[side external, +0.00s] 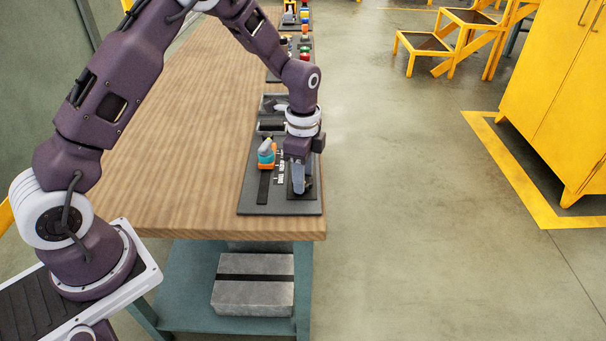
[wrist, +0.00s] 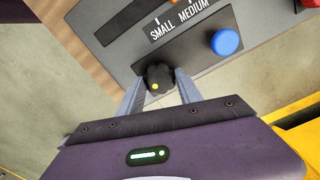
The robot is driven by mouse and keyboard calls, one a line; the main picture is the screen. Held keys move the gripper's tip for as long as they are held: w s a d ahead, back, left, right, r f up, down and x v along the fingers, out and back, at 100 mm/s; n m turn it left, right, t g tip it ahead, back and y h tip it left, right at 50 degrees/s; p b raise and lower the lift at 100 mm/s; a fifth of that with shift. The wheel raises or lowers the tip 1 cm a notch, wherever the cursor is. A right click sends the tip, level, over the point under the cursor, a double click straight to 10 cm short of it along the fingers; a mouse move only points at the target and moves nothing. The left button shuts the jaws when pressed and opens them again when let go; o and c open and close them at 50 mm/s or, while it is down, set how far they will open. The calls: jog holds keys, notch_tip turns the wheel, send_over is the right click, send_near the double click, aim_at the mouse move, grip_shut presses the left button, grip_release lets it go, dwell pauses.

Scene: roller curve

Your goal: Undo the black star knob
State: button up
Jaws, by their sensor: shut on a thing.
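The black star knob (wrist: 158,78) shows in the wrist view, near the top middle, with a small yellow dot on its face. It sits on a dark grey panel below a label reading "SMALL MEDIUM". My gripper (wrist: 159,92) has one finger on each side of the knob and is shut on it. In the side external view my gripper (side external: 300,186) points down at the front right of the grey board (side external: 262,209); the knob is hidden there behind the fingers.
A blue round knob (wrist: 226,42) is close to the right of the black knob. An orange and teal piece with a grey top (side external: 266,154) stands left of my gripper. The wooden table (side external: 185,135) is clear to the left; more coloured parts stand farther back.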

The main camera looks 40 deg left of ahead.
jog(key=n, duration=0.5)
jog(key=shift+n, duration=0.3)
jog(key=n, duration=0.6)
jog(key=shift+f, duration=0.1)
jog(key=n, duration=0.5)
jog(key=shift+n, duration=0.4)
jog(key=n, duration=0.6)
jog(key=shift+s, duration=0.1)
jog(key=o, duration=1.4)
jog(key=shift+a, duration=0.1)
notch_tip(320, 180, up, 7)
jog(key=shift+r, duration=0.1)
